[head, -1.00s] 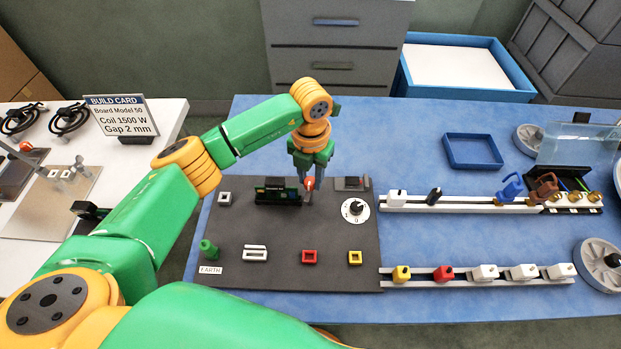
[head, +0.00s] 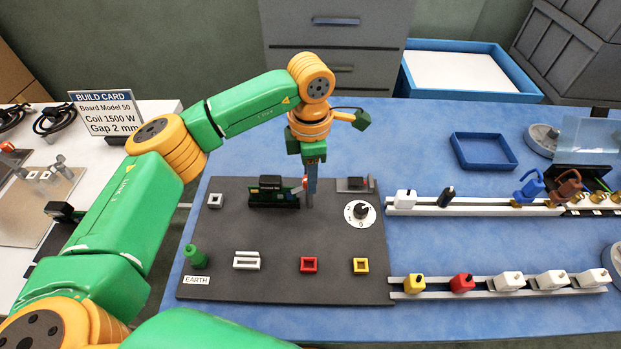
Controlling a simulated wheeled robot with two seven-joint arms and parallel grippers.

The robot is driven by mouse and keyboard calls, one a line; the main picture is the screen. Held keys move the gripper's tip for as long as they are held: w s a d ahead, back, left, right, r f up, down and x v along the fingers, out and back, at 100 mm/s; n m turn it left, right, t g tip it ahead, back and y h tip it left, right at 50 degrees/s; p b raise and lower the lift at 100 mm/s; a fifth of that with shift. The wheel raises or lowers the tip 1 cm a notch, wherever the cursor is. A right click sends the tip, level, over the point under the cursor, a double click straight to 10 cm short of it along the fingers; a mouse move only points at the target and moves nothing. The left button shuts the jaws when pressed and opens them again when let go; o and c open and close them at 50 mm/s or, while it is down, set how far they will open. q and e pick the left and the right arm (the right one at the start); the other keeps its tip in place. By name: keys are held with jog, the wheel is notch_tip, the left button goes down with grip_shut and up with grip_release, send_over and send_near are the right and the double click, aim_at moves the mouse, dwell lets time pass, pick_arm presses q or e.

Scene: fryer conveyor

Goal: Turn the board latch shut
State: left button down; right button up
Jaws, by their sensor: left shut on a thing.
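The grey build panel (head: 280,238) lies on the blue table. A dark green-edged circuit board (head: 268,190) stands in a black holder near the panel's back edge. The board latch (head: 300,183), with a red and white part, is at the right end of that holder. My left gripper (head: 310,200) points straight down there, seen edge-on, shut on the latch. Its fingers hide part of the latch, so the latch's exact angle is hard to tell. My right gripper is not in view.
A dial (head: 360,213) and a small grey block (head: 355,184) sit close to the right of my left gripper. Two rails (head: 500,290) with coloured parts and a blue tray (head: 484,151) lie further right. A build card (head: 103,113) stands at left.

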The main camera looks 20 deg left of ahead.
pick_arm(q)
jog(key=shift+r+m+b, duration=0.1)
jog(key=shift+m+b, duration=0.55)
jog(key=shift+m, duration=1.65)
jog(key=c, duration=0.6)
grip_release()
notch_tip(320, 180, up, 7)
jog(key=shift+r+b, duration=0.1)
jog(key=shift+b, duration=0.3)
